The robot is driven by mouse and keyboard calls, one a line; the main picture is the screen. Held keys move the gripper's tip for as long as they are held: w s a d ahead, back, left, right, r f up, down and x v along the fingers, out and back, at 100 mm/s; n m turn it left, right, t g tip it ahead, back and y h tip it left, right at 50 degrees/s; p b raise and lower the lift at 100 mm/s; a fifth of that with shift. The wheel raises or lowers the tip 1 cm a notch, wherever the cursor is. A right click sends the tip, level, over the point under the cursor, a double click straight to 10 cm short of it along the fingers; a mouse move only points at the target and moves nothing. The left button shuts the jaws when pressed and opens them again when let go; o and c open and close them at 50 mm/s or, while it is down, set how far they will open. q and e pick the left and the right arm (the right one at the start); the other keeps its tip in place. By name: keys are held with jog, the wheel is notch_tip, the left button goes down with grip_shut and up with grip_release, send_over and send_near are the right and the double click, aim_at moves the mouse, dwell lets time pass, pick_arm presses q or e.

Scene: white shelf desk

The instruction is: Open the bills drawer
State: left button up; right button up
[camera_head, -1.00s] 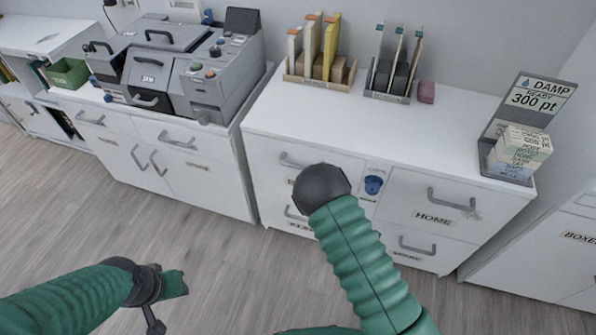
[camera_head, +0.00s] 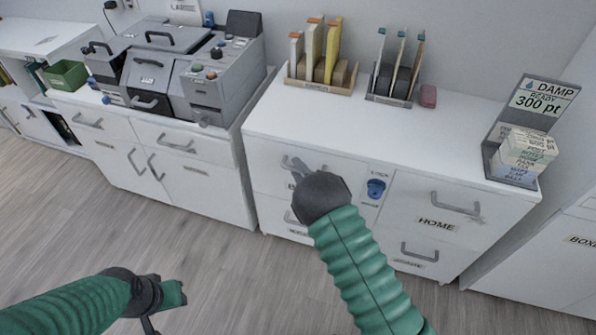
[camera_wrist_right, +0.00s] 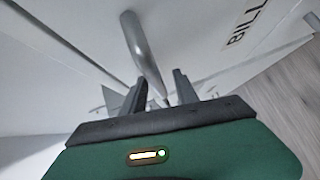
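The bills drawer (camera_head: 268,176) is the closed upper left drawer of the white desk. Its label is mostly hidden by my right wrist in the head view, but the label "Bills" (camera_wrist_right: 247,26) shows upside down in the right wrist view. The drawer's grey bar handle (camera_wrist_right: 145,52) lies just ahead of my right gripper (camera_wrist_right: 157,88), roughly in line with the gap between its parted fingers. The right gripper also shows at the handle in the head view (camera_head: 303,169). I cannot tell whether it touches. My left gripper (camera_head: 172,294) is low over the floor, away from the desk; its fingers are unclear.
A blue knob (camera_head: 376,188) sits right of the bills drawer. The home drawer (camera_head: 420,203) is closed further right. File holders (camera_head: 320,85) and a damp sign stand (camera_head: 515,150) stand on the desk top. A grey machine (camera_head: 175,75) is on the left cabinet. The floor in front is clear.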

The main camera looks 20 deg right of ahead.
jog(key=shift+d, duration=0.2)
jog(key=shift+c, duration=0.4)
jog(key=shift+d, duration=0.1)
jog(key=c, duration=0.5)
jog(key=shift+c, duration=1)
jog(key=shift+s+a, duration=0.1)
jog(key=shift+a, duration=0.1)
grip_shut()
jog(key=shift+a+f, duration=0.1)
jog(key=shift+a, duration=0.1)
